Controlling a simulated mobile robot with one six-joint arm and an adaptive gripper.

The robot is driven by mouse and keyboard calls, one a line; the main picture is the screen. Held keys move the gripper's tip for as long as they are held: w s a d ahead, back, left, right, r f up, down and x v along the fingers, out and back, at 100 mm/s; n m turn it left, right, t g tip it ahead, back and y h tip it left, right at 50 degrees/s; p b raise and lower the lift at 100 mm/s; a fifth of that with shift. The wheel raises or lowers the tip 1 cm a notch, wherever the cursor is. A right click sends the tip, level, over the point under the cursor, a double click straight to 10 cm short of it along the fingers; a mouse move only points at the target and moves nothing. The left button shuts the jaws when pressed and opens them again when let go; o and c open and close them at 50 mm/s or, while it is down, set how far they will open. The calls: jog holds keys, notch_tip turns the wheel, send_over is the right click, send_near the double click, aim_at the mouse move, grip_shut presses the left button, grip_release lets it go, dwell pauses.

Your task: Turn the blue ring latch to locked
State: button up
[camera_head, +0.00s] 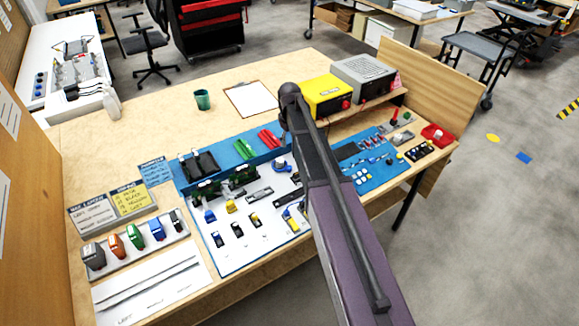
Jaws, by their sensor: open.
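The white assembly board (262,238) lies on the wooden bench, with connectors and small parts on it. A small round blue part (280,163) sits at the board's upper right, close beside my arm. It may be the blue ring latch, but it is too small to tell for sure or to read its turn position. A blue connector (210,216) stands at the board's left. My arm runs from the bottom right up across the board's right edge and hides part of the bench. My gripper cannot be made out; it is hidden or out of frame.
A blue mat (372,181) with small parts lies right of my arm. A yellow box (327,95) and a grey box (363,76) stand behind. A rack of coloured connectors (135,242) is at left.

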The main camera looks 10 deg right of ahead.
aim_at(290, 167)
jog(key=shift+f, duration=0.15)
notch_tip(290, 167, down, 13)
jog(key=b, duration=1.3)
jog(key=shift+f+b, duration=0.2)
jog(key=shift+b, duration=0.1)
grip_shut()
